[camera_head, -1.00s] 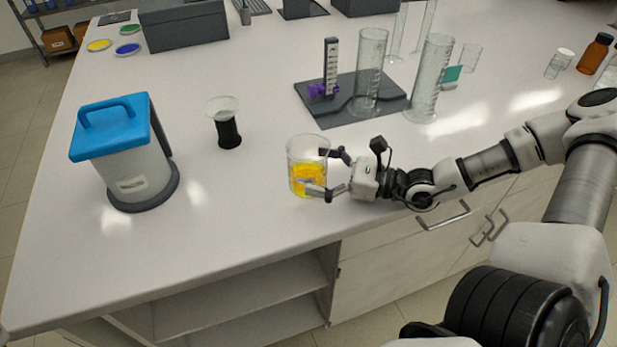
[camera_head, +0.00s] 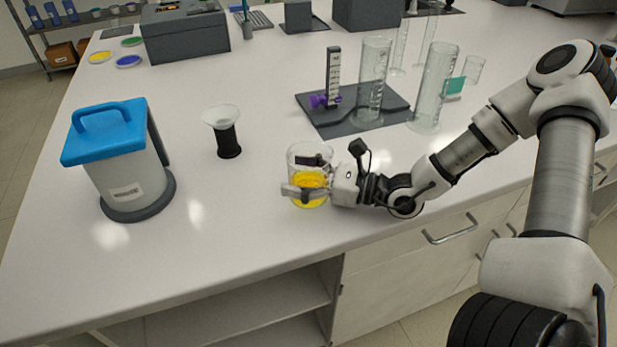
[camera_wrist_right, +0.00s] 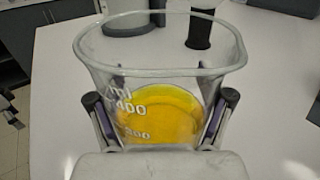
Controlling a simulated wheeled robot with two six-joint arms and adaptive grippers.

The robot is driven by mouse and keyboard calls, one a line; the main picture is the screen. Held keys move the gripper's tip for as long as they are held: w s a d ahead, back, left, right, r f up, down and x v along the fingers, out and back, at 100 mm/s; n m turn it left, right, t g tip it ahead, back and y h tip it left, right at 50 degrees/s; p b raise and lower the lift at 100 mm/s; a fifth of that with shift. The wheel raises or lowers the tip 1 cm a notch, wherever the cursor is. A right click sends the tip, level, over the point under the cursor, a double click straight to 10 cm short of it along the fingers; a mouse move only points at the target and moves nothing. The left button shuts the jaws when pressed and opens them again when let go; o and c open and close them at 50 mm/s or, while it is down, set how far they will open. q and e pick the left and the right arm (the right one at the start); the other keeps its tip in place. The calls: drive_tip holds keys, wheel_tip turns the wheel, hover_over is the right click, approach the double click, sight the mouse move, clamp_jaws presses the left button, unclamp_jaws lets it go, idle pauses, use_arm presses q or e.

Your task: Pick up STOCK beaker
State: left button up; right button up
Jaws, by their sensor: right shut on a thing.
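The STOCK beaker is a clear glass beaker (camera_head: 310,188) with yellow liquid in its lower part. It stands upright near the front edge of the white bench. In the right wrist view the beaker (camera_wrist_right: 160,60) shows white volume marks, and no name is readable on it. My right gripper (camera_head: 306,178) is shut on the beaker from the right, with one finger on each side of the glass. The fingers also show in the right wrist view (camera_wrist_right: 160,118). I cannot see clear space under the beaker. My left gripper is not in view.
A blue-lidded container (camera_head: 122,165) stands at the left. A black holder with a clear cup (camera_head: 227,140) is behind the beaker. A dark plate (camera_head: 335,122) with a scale stand and tall glass cylinders (camera_head: 433,85) lies behind right. The bench's front left is clear.

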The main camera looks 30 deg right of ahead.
drive_tip(key=shift+r, duration=0.1)
drive_tip(key=shift+r+p, duration=0.3)
drive_tip(key=shift+r, duration=0.5)
drive_tip(key=shift+s+d+r+p, duration=0.1)
drive_tip(key=shift+r+p, duration=0.3)
drive_tip(key=shift+r, duration=0.2)
drive_tip(key=shift+s+d+r+p, duration=0.1)
drive_tip(key=shift+r+p, duration=0.25)
drive_tip(key=shift+r, duration=0.2)
drive_tip(key=shift+s+d+r+p, duration=0.1)
drive_tip(key=shift+s+d+p, duration=0.25)
drive_tip(key=shift+s+p, duration=0.35)
drive_tip(key=p+v, duration=0.2)
drive_tip(key=p, duration=0.1)
drive_tip(key=p+v, duration=0.2)
drive_tip(key=p, duration=0.2)
drive_tip(key=a+p+v, duration=0.1)
drive_tip(key=p+v, duration=0.1)
drive_tip(key=p, duration=0.2)
drive_tip(key=shift+s+d+r, duration=0.2)
drive_tip(key=shift+s+r, duration=0.2)
drive_tip(key=shift+s, duration=0.15)
drive_tip(key=p, duration=0.7)
approach(327, 166)
drive_tip(key=shift+s+a, duration=0.3)
drive_tip(key=shift+a, duration=0.25)
